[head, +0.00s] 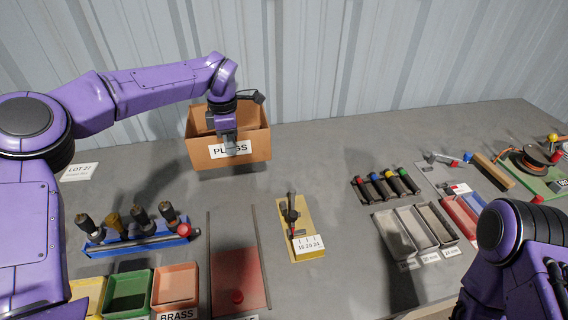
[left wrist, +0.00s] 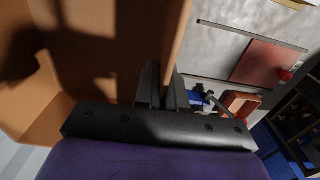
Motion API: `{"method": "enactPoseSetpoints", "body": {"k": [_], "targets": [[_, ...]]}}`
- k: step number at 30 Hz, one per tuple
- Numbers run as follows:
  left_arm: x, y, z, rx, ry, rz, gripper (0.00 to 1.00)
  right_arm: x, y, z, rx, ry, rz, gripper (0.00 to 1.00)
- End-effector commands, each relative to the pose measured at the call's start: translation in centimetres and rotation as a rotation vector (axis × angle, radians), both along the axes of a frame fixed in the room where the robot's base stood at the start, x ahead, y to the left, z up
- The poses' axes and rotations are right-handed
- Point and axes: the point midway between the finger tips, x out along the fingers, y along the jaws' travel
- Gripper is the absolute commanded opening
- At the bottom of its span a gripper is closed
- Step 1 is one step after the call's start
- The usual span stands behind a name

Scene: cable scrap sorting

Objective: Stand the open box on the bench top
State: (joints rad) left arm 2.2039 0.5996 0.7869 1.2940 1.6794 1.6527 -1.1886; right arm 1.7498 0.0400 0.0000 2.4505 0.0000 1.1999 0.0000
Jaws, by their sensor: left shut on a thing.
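The open box (head: 256,149) is orange-brown, with a "PLUGS" label (head: 231,148) on its near wall. In the head view it is at the back of the bench top (head: 330,160), left of centre, its open side up and slightly tilted. My left gripper (head: 229,146) is shut on the box's near wall, reaching down over its rim. In the left wrist view the fingers (left wrist: 163,90) pinch this wall and the box (left wrist: 95,40) fills the left side. A dark shadow lies beside it; I cannot tell whether its base touches the bench. My right gripper is out of view.
A blue rack (head: 135,245) of several tools, coloured bins (head: 128,292) and a red plate (head: 237,265) lie in front. A yellow plate (head: 300,228) is at centre, grey trays (head: 415,230) further right. The corrugated wall (head: 350,60) stands behind. The bench right of the box is clear.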

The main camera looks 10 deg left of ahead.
Motion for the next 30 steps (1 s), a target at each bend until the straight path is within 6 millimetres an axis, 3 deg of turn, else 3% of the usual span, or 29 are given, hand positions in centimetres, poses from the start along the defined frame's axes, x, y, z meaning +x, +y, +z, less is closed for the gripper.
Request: {"method": "enactPoseSetpoints", "body": {"k": [15,27,30], "targets": [[0.0,0.0,-8.9,0.001,0.003,-0.001,0.00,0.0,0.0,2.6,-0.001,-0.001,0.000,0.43],[0.0,0.0,-10.3,0.001,0.000,0.000,0.00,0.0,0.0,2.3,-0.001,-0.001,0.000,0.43],[0.0,0.0,-10.2,0.001,0.000,0.000,0.35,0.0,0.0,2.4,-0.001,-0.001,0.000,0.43]]}}
